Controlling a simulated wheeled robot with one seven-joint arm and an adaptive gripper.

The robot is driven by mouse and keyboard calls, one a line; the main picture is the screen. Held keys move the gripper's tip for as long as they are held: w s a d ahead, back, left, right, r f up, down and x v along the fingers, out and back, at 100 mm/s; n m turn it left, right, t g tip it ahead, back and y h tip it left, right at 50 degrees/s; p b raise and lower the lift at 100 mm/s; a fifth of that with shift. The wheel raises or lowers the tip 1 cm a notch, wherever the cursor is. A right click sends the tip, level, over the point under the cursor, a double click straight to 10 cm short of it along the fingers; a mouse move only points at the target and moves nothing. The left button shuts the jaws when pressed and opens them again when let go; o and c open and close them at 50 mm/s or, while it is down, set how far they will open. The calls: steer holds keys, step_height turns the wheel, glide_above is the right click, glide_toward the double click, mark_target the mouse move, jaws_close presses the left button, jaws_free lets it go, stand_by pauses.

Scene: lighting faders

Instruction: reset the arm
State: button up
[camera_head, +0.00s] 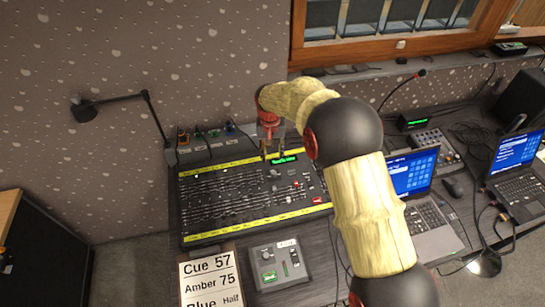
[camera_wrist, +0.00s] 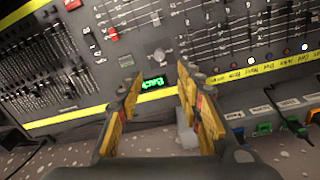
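My gripper (camera_head: 274,152) hangs over the upper right part of the black lighting desk (camera_head: 225,231) in the head view, near its green display. In the wrist view my gripper (camera_wrist: 158,105) is open, with its two yellow fingers apart and nothing between them. Beyond the fingertips is the desk with its rows of faders (camera_wrist: 45,70), yellow label strips and a small lit green display (camera_wrist: 153,83). The gripper appears to be above the desk; I cannot tell the exact gap. My arm hides part of the table to the right of the desk.
A cue card (camera_head: 211,280) and a small grey box (camera_head: 279,265) with a slider lie in front of the desk. A laptop (camera_head: 425,215) stands right of my arm. A black lamp (camera_head: 85,112) reaches out at left. Coloured plugs (camera_head: 214,133) line the desk's back.

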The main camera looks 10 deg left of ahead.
stand_by(0.5)
steer(key=s+d+f+n+g, duration=0.1)
steer(key=s+d+f, duration=0.15)
steer(key=s, duration=0.35)
steer(key=s+d+r+m+t+b, duration=0.2)
steer(key=s+d+r+t, duration=0.3)
steer(key=s+d+r, duration=2.1)
steer(key=s+d+m, duration=0.1)
steer(key=s+d, duration=0.2)
steer(key=shift+s+d+r+t, duration=0.2)
steer(key=shift+d+r+t, duration=0.15)
steer(key=shift+d+t, duration=0.05)
steer(key=shift+c, duration=0.8)
